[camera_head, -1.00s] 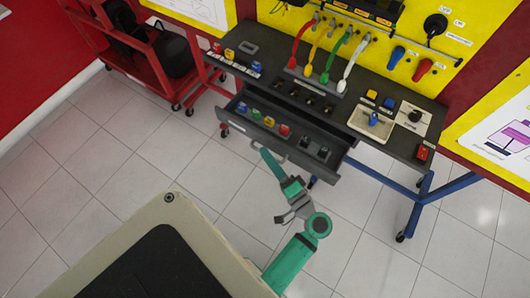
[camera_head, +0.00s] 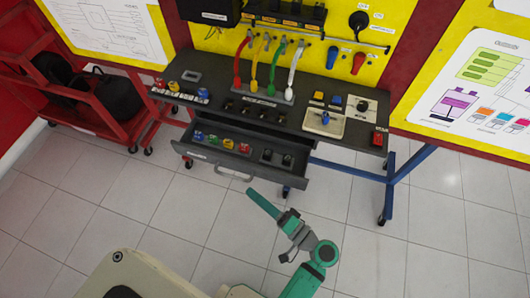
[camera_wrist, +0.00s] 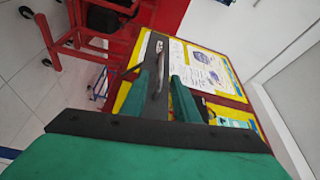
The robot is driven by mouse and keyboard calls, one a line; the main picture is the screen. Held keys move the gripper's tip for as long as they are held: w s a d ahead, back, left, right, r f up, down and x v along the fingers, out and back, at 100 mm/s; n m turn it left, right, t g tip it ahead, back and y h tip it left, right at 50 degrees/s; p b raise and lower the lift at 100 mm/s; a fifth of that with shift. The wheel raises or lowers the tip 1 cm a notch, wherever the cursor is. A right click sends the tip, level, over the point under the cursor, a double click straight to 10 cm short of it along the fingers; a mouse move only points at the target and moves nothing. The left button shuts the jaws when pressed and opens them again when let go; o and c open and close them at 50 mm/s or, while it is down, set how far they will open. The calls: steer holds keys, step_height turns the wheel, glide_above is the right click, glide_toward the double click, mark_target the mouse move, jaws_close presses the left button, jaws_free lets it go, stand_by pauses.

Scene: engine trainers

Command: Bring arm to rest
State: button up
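My teal arm reaches up from the bottom middle of the head view, bent at its elbow. My gripper (camera_head: 251,193) points up and left at its end, over the floor just in front of the open drawer (camera_head: 243,158). In the wrist view its two teal fingers (camera_wrist: 166,80) stand apart with nothing held between them. Behind them show the dark drawer front and its silver handle (camera_wrist: 159,78). In the head view the handle (camera_head: 235,177) lies a little beyond the fingertips, with a visible gap.
The dark workbench (camera_head: 225,85) carries colored cables, switches and small parts. The drawer holds colored pieces and black blocks. A red cart (camera_head: 110,110) stands at the left. Blue table legs (camera_head: 389,190) stand at the right. Tiled floor (camera_head: 420,265) is free at the lower right.

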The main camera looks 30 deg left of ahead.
steer(key=s+d+f+m+t+h, duration=0.1)
steer(key=d+f+m+t+h, duration=0.1)
steer(key=f+h, duration=0.3)
steer(key=s+d+f+m+t+h, duration=0.2)
steer(key=f+h, duration=0.1)
steer(key=f, duration=0.4)
steer(key=s+d+f+t+h, duration=0.2)
steer(key=s+d+h, duration=0.2)
steer(key=d+h, duration=0.3)
steer(key=s+d+r+n+t+h, duration=0.1)
steer(key=s+d+r+n+t, duration=0.1)
steer(key=r, duration=0.7)
steer(key=s+d+r+n+t+h, duration=0.2)
steer(key=s+d+r+t, duration=0.1)
steer(key=r, duration=0.5)
steer(key=shift+s+d+r+t, duration=0.4)
steer(key=shift+s+d, duration=0.4)
steer(key=shift+d, duration=0.05)
